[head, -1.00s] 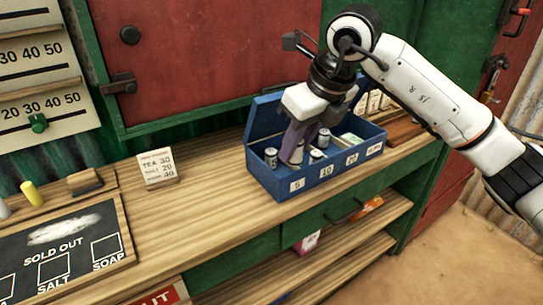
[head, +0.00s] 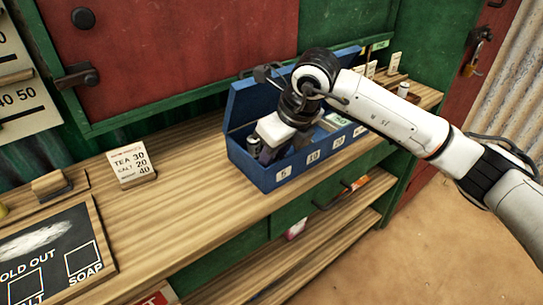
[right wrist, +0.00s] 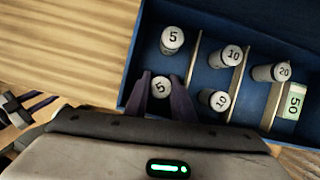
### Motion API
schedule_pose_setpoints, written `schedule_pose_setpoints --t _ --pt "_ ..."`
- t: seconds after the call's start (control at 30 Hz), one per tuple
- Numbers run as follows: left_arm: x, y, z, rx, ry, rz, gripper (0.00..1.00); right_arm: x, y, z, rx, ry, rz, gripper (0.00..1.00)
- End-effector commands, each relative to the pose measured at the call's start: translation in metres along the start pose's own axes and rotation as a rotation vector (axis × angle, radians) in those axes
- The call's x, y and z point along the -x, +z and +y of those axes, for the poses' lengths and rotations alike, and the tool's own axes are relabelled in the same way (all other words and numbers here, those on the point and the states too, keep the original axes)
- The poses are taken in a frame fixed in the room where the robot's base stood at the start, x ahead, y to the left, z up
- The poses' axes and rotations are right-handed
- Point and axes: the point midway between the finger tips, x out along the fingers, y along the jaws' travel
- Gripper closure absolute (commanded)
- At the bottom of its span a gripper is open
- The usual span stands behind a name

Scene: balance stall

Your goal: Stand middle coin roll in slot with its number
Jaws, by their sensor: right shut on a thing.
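Another roll marked 5 (right wrist: 172,40) stands apart in that compartment. Two rolls marked 10, one of them here (right wrist: 231,56), share the adjoining compartment.
A roll marked 20 (right wrist: 270,72) and a green-white block marked 50 (right wrist: 291,103) occupy further compartments, parted by thin dividers. A price card (head: 131,164) stands left of the box, with clear counter between. The raised blue lid is behind my gripper.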

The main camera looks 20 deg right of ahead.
Motion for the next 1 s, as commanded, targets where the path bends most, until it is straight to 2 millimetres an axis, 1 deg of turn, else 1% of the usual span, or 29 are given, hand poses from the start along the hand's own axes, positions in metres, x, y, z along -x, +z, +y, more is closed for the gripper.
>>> schedule_pose_setpoints --t 0.17,0.27,0.3,0.33,0.37,0.6,0.73,0.87,1.0 --pt "-0.002 -0.006 -0.001 -0.002 -0.001 0.011 0.72 0.001 0.001 0.000 0.001 0.000 -0.005 1.00" --pt "-0.004 -0.006 -0.002 -0.003 -0.002 0.014 0.72 -0.001 0.000 0.000 0.000 0.000 -0.004 1.00" --pt "-0.005 -0.006 -0.002 -0.003 -0.002 0.015 0.72 -0.002 0.000 0.000 0.000 0.000 -0.002 0.76" --pt "-0.004 -0.006 -0.002 -0.004 -0.002 0.014 0.72 -0.001 0.000 0.000 0.000 0.000 -0.002 0.71" --pt "-0.004 -0.007 -0.002 -0.004 -0.002 0.014 0.72 -0.001 0.000 0.000 0.000 0.000 -0.002 0.70" --pt "-0.003 -0.007 -0.002 -0.004 -0.002 0.015 0.72 -0.001 0.000 0.000 0.000 0.000 -0.002 0.70" --pt "-0.001 -0.007 -0.001 -0.003 -0.002 0.014 0.72 0.005 0.001 0.000 0.000 0.000 -0.003 0.70" --pt "-0.002 -0.005 -0.001 -0.002 -0.002 0.011 0.72 0.025 0.002 -0.001 0.002 -0.002 -0.006 0.70" --pt "-0.003 -0.003 -0.001 -0.002 -0.001 0.010 0.72 0.057 0.002 -0.001 0.001 -0.002 -0.008 0.70"
